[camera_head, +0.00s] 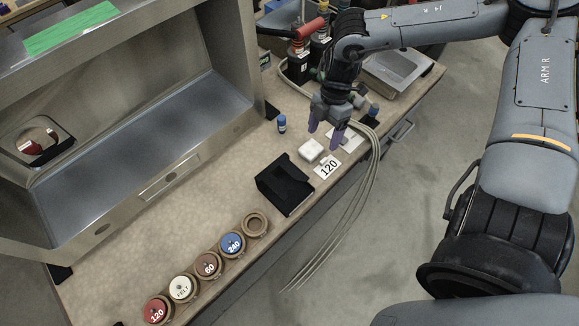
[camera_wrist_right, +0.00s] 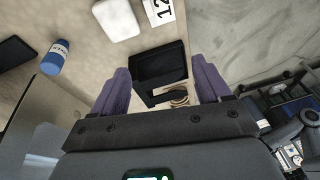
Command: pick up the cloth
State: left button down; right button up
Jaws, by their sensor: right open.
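The cloth appears to be the small white folded pad (camera_head: 310,149) lying on the bench beside the "120" card (camera_head: 328,167). It also shows at the top of the right wrist view (camera_wrist_right: 117,18). My right gripper (camera_head: 325,137) has purple fingers pointing down. It is open and empty, just behind and to the right of the cloth in the head view. In the right wrist view the fingers stand apart, with the black tray (camera_wrist_right: 158,66) showing between them. The cloth lies outside the fingers. My left gripper is not in view.
The black tray lies in front of the cloth. A small blue bottle (camera_head: 282,124) stands behind it. Labelled round discs (camera_head: 209,265) line the bench's front. A steel cabinet (camera_head: 160,110) stands at left. Cables (camera_head: 372,170) hang over the bench edge near my right gripper.

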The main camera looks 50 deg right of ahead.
jog(key=w+d+f+h+b, duration=0.1)
jog(key=w+f+h+b, duration=0.1)
jog(key=w+b, duration=0.2)
jog(key=n+h+b, duration=0.1)
jog(key=b, duration=0.5)
send_over(311, 148)
jog(key=shift+t, duration=0.3)
notch_tip(311, 148, down, 7)
jog(key=shift+w+d+r, duration=0.1)
jog(key=shift+w, duration=0.05)
notch_tip(311, 148, down, 4)
jog(key=shift+f+b, duration=0.25)
jog(key=shift+b, duration=0.85)
jog(key=shift+f, duration=0.3)
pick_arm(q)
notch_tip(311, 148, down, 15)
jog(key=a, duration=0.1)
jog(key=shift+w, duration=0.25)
pick_arm(e)
jog(key=shift+c, duration=0.2)
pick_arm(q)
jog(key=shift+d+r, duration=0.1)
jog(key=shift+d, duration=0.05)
pick_arm(e)
jog(key=c, duration=0.8)
jog(key=shift+o, duration=0.2)
jog(key=shift+r, duration=0.1)
